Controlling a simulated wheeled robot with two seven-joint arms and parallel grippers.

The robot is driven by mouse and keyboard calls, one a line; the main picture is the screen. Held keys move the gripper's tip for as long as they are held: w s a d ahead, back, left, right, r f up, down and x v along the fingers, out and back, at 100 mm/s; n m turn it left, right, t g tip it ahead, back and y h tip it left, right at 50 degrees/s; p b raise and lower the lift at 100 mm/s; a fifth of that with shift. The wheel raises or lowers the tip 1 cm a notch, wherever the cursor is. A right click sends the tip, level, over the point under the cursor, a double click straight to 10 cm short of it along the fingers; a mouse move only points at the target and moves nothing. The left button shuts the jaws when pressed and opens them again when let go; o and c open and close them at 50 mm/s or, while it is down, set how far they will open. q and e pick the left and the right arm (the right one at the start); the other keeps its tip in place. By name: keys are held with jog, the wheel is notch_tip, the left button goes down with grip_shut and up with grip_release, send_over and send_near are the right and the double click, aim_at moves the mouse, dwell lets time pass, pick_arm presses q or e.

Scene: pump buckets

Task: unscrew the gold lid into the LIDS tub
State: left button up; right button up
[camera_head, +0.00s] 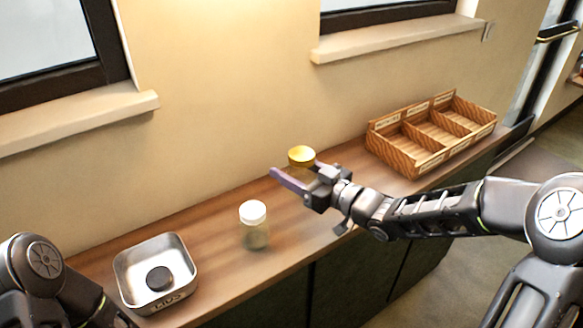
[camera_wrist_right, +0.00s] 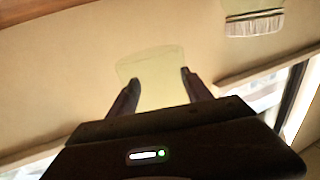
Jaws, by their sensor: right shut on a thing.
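The gold lid (camera_head: 302,154) sits on a clear jar above the counter, at the middle of the head view. My right gripper (camera_head: 300,182) is at the jar just below the lid and is shut on it. In the right wrist view a pale see-through jar body (camera_wrist_right: 155,80) shows between the two fingers; the lid cannot be made out there. The LIDS tub (camera_head: 184,246) is a square metal tub at the front left of the counter. A black lid (camera_head: 159,278) lies in it. My left arm shows at the lower left, its gripper out of frame.
A jar with a white lid (camera_head: 253,212) stands upright on the counter (camera_head: 215,245), between the tub and my right gripper. A wooden crate with several compartments (camera_head: 400,165) stands at the back right. Counter between tub and white-lidded jar is clear. The wall rises behind.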

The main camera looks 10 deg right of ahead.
grip_shut()
dwell(0.3)
dwell(0.3)
